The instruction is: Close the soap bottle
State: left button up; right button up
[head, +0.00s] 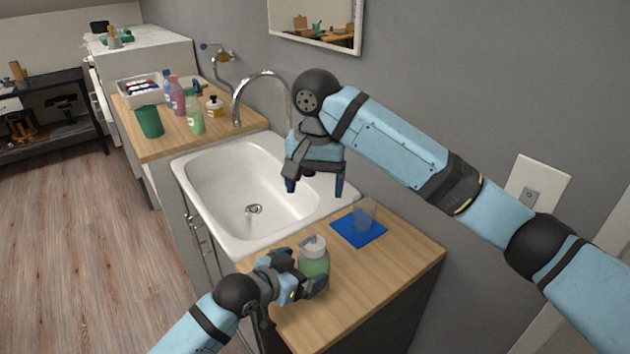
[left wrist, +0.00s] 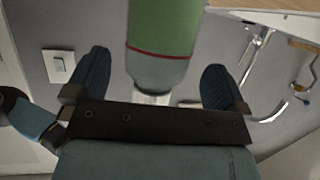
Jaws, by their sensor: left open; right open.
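The soap bottle (head: 314,262), green below and clear above with a whitish pump-like top (head: 313,243), stands upright on the wooden counter right of the sink. I cannot tell how tightly its top sits. My left gripper (head: 306,276) is open, low on the counter, with its fingers around the bottle. In the left wrist view the bottle (left wrist: 163,40) appears upside down between the two spread fingers (left wrist: 155,84), with visible gaps at both sides. My right gripper (head: 316,187) is open and empty, pointing down above the sink's right end, apart from the bottle.
A clear glass (head: 364,216) stands on a blue mat (head: 358,235) behind the bottle. The white sink (head: 222,205) and curved faucet (head: 237,108) lie left. Several bottles (head: 195,112), a green cup (head: 150,121) and a tray (head: 139,87) crowd the far counter. The front-right counter is clear.

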pick_arm(q)
jog(key=v, duration=1.1)
jog(key=shift+s, duration=0.1)
jog(key=shift+a, duration=0.1)
